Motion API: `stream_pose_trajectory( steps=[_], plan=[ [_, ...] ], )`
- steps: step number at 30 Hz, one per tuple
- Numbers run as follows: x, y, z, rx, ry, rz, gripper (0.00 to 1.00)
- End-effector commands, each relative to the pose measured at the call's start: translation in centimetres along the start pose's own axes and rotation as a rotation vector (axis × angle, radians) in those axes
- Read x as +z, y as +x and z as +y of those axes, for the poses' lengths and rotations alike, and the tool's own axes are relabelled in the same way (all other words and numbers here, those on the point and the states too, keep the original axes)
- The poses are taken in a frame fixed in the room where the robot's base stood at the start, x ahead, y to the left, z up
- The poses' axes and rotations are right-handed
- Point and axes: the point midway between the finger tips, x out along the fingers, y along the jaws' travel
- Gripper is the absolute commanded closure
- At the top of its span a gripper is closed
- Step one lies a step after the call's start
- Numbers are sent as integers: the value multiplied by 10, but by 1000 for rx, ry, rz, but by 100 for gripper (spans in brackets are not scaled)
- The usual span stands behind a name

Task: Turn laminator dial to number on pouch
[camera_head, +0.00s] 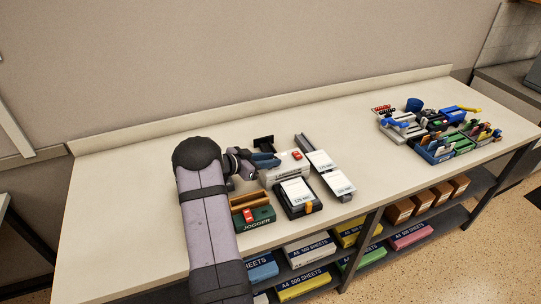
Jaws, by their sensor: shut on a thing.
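The laminator (290,168) is a low whitish machine with a red part on top, near the table's middle. My gripper (272,160) is at its back left end, with dark bluish fingers shut at the machine. The dial is hidden at the fingers, and its setting cannot be read. A white pouch sheet (297,190) with small print lies on a dark tray in front of the laminator. More white labelled sheets lie on a long grey rail to the right, one farther back (321,160) and one nearer (338,183). Their print is too small to read surely.
A green jogger box (262,216) with a red part stands in front of my gripper. Blue and green trays (440,150) and other small tools crowd the table's right end. The table (375,175) is clear between. Paper packs and brown boxes fill the shelf below.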

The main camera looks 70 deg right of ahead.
Motion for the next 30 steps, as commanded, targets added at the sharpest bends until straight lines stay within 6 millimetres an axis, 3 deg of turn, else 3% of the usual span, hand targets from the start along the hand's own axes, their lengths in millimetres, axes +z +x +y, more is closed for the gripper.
stream_pose_trajectory(
  steps=[12,30],
  plan=[
    [3,2,-5,210,92,1,99],
    [1,3,-7,368,156,2,99]
  ],
)
